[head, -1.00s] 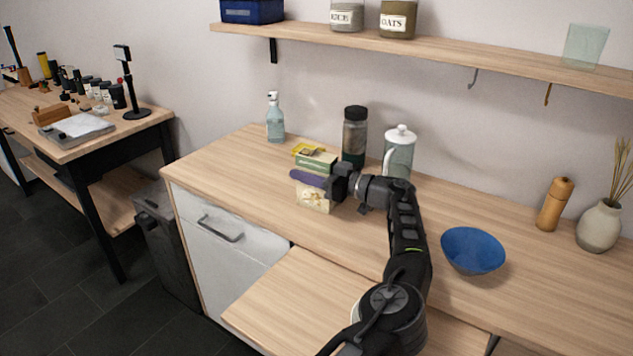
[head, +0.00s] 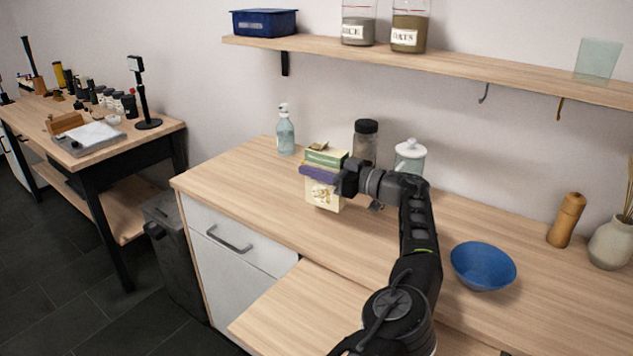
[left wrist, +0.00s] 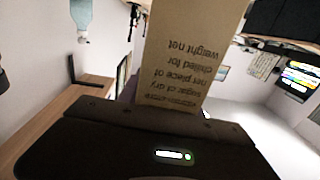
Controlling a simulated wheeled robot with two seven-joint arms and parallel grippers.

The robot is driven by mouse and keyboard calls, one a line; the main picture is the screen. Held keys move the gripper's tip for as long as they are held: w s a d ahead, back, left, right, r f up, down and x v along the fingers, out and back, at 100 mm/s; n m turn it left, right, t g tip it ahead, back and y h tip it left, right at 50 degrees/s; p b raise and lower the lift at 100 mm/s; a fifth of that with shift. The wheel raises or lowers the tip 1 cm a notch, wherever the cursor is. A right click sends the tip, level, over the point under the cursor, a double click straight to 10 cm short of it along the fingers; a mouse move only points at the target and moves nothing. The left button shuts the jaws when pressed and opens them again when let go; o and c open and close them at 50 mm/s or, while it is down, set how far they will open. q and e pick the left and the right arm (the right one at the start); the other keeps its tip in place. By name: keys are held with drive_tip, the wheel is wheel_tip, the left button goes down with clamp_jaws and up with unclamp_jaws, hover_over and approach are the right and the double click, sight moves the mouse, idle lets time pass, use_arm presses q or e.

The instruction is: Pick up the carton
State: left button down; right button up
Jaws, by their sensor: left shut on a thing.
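The carton (head: 323,194) is a cream box with a picture on its front and a green upper part. My left gripper (head: 330,176) is shut on it from the right, with a purple finger across its front. The carton looks roughly upright and a little above the counter. In the left wrist view, the carton (left wrist: 190,55) shows a tan face with upside-down print, between the jaws. The lower part of that face is hidden by the gripper body. My right gripper is not in view.
Behind the carton stand a dark-lidded jar (head: 365,143) and a white-lidded canister (head: 410,156). A spray bottle (head: 285,133) is to the left, and a blue bowl (head: 483,266) to the right. A shelf (head: 450,66) hangs above. The counter's left front is clear.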

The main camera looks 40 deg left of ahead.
sight(315, 147)
use_arm(q)
wheel_tip(315, 147, up, 5)
drive_tip(key=shift+r, duration=0.2)
drive_tip(key=shift+f, duration=0.1)
idle(0.5)
